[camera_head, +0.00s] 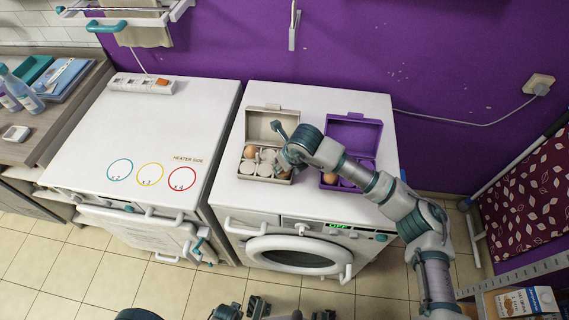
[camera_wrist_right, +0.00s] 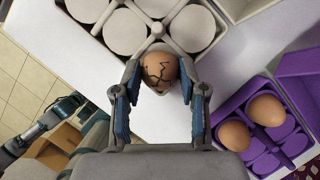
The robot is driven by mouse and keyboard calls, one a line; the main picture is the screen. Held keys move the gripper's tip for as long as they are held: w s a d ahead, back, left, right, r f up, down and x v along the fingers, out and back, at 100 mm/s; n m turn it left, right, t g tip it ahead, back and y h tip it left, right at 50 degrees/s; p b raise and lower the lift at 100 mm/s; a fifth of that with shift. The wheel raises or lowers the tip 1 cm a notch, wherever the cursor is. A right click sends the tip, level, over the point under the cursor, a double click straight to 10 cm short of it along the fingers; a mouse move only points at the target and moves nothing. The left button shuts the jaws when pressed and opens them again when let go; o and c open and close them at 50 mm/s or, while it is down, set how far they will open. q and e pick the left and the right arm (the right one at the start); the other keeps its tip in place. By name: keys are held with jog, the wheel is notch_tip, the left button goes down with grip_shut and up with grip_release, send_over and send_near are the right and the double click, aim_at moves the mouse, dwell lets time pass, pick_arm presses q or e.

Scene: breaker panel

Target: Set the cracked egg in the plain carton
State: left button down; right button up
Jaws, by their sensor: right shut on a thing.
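The plain beige carton (camera_head: 270,124) stands open on the right-hand white machine, its lid up at the back. A brown egg (camera_head: 250,151) sits in its back left cup; several other cups look empty. My right gripper (camera_wrist_right: 160,82) is shut on the brown cracked egg (camera_wrist_right: 160,68), with dark crack lines on its shell. The egg is at the carton's front right corner cup; I cannot tell whether it touches the cup. In the head view the egg (camera_head: 284,174) shows below my wrist. My left gripper (camera_head: 243,308) is partly in view at the bottom edge, its opening unclear.
An open purple carton (camera_head: 352,133) stands to the right, with brown eggs (camera_wrist_right: 233,135) in it, partly hidden by my right arm in the head view. The left machine's white top (camera_head: 130,135) bears coloured rings and a white strip at the back. A purple wall stands behind.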

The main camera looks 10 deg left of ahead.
jog(key=shift+f, duration=0.45)
dwell(0.3)
jog(key=o, duration=1.2)
jog(key=v, duration=1.2)
